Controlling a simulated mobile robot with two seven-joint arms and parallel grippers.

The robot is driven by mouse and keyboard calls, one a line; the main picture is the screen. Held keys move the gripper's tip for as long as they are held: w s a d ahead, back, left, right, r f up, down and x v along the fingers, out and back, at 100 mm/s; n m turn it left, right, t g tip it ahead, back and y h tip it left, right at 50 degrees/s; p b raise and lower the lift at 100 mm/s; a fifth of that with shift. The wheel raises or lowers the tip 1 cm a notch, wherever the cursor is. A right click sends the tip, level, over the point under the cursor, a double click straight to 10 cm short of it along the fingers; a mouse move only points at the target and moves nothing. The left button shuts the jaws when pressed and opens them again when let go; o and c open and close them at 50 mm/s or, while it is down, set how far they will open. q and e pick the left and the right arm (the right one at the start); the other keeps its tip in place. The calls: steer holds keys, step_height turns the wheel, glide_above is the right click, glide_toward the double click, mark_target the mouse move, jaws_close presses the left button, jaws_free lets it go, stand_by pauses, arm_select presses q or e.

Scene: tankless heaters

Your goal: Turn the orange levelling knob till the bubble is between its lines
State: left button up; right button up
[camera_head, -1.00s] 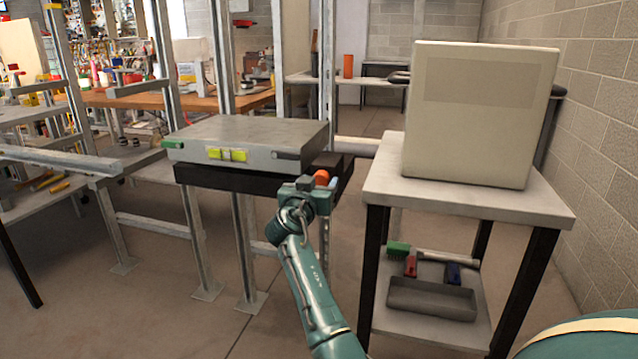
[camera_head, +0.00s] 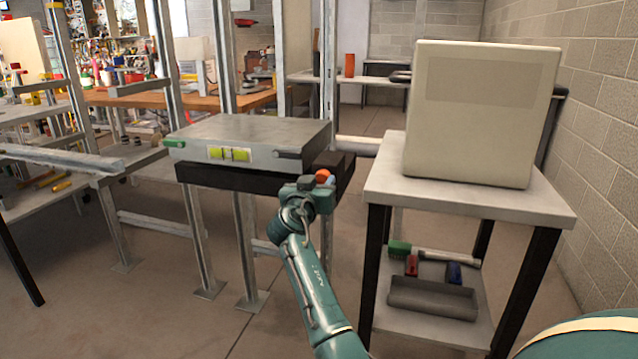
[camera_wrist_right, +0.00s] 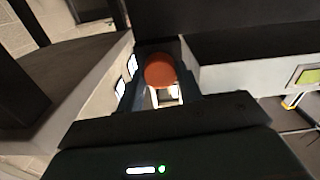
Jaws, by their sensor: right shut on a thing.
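The orange levelling knob (camera_head: 323,174) is at the right front of the grey slab (camera_head: 255,131) in the head view. My right gripper (camera_head: 325,181) is shut on it. In the wrist view the knob (camera_wrist_right: 160,70) shows as a round orange cap between the two fingers. The yellow-green bubble vial (camera_head: 229,154) is on the slab's front face, with dark lines across it. The bubble is too small to place against the lines. Part of the vial (camera_wrist_right: 308,76) also shows at the wrist view's right edge. My left gripper is out of view.
The slab rests on a black frame (camera_head: 230,180) with metal posts. To the right, a table (camera_head: 470,200) carries a large beige box (camera_head: 478,115). Its lower shelf holds a grey tray (camera_head: 432,299) and brushes. Open floor lies in front.

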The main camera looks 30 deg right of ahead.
steer(key=n+p, duration=0.1)
steer(key=n, duration=0.3)
steer(key=shift+r+n, duration=0.15)
steer(key=shift+n, duration=0.15)
steer(key=shift+n+p, duration=0.4)
steer(key=shift+p, duration=0.05)
steer(key=n+p, duration=0.1)
steer(key=n, duration=0.1)
steer(key=shift+n, duration=0.4)
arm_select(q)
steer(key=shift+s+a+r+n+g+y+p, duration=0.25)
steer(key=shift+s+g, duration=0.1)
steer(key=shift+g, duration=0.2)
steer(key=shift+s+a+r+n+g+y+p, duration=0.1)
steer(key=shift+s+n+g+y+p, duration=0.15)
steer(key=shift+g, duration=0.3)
arm_select(e)
steer(key=shift+n, duration=0.6)
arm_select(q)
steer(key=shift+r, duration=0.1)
arm_select(e)
steer(key=shift+w, duration=0.1)
steer(key=o, duration=1)
